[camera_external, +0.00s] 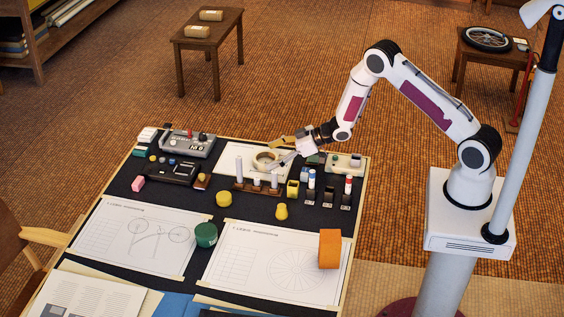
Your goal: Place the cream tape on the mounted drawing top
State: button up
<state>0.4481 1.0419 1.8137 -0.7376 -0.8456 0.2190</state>
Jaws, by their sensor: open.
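A cream tape roll (266,160) lies flat on a pale sheet (232,157) at the back middle of the dark-topped table. My gripper (280,150) is open at the roll's right side, its fingers pointing left. The picture is too small to tell whether a finger touches the roll. Two mounted drawings lie nearer the front: a bicycle drawing (125,247) at left and a wheel drawing (235,262) at right. I cannot tell which sheet the task's mounted drawing is.
A wooden holder with upright grey pieces (257,187) stands just in front of the roll. Marker stands (329,197) are to the right, grey devices (187,144) to the left. A green cylinder (206,235) and an orange block (329,249) stand at the front drawings.

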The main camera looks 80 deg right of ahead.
jog(key=shift+v, duration=2.8)
jog(key=shift+w+r, duration=0.1)
jog(key=shift+r, duration=0.35)
jog(key=s+a+r+g+h, duration=0.15)
jog(key=s+r, duration=0.25)
jog(key=r, duration=0.4)
jog(key=s+a+r+m+g+h, duration=0.1)
jog(key=s+a+r, duration=0.15)
jog(key=r, duration=0.55)
jog(key=s+a+r+g+h, duration=0.15)
jog(key=s+r, duration=0.25)
jog(key=r, duration=0.4)
jog(key=s+a+r, duration=0.1)
jog(key=s+a, duration=0.3)
jog(key=s, duration=0.6)
jog(key=s+a+r+g+y, duration=0.1)
jog(key=s+a, duration=0.3)
jog(key=s, duration=0.6)
jog(key=s+a+r+g+y, duration=0.1)
jog(key=s+a+r, duration=0.2)
jog(key=s, duration=0.6)
jog(key=shift+s+a+r+m, duration=0.25)
jog(key=shift+s+a+m, duration=0.15)
jog(key=shift+a, duration=0.5)
